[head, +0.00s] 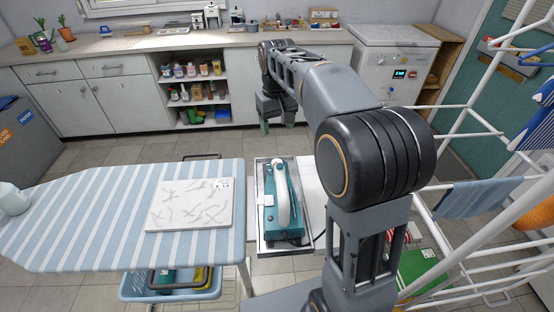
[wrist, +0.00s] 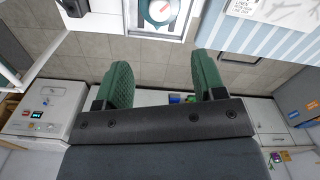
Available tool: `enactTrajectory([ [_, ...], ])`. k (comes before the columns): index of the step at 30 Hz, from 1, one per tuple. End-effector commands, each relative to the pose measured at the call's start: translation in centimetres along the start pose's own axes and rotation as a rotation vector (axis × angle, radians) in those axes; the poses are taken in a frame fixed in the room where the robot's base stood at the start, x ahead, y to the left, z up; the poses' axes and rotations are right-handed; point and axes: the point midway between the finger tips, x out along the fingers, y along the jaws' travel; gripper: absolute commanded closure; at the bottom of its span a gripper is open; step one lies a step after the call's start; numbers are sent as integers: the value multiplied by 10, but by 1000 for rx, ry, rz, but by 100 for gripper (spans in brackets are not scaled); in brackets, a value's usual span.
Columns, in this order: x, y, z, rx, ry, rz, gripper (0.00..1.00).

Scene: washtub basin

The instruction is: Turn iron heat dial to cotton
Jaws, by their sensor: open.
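A teal and white iron (head: 270,222) rests on a grey metal tray (head: 261,178) beside the ironing board. In the wrist view, part of the iron (wrist: 146,18) shows at the top edge, with a round pale dial (wrist: 160,10) bearing a red mark. The dial's lettering is too small to read. My gripper (head: 277,125) is in the air beyond the iron, toward the counter. Its two green fingers are spread wide with nothing between them in the wrist view (wrist: 160,62). It is apart from the iron.
The striped ironing board (head: 90,215) stands left of the tray, with a folded patterned cloth (head: 190,205) on it. A white drying rack (head: 470,225) is at the right. A blue basket (head: 170,291) is under the board. Tiled floor lies clear before the cabinets.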

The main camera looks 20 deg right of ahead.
Motion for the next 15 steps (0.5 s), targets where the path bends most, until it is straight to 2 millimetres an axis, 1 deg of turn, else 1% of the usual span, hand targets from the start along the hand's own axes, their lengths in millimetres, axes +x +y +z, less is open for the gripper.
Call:
enactTrajectory([
  [3, 1, 0, 0, -86, -1, 0, 37],
  [5, 4, 0, 0, -108, -1, 0, 37],
  [8, 14, 0, 0, -123, -3, -1, 37],
  [11, 31, 0, 1, -123, -4, -1, 37],
  [15, 58, 0, 1, -122, -4, -1, 37],
])
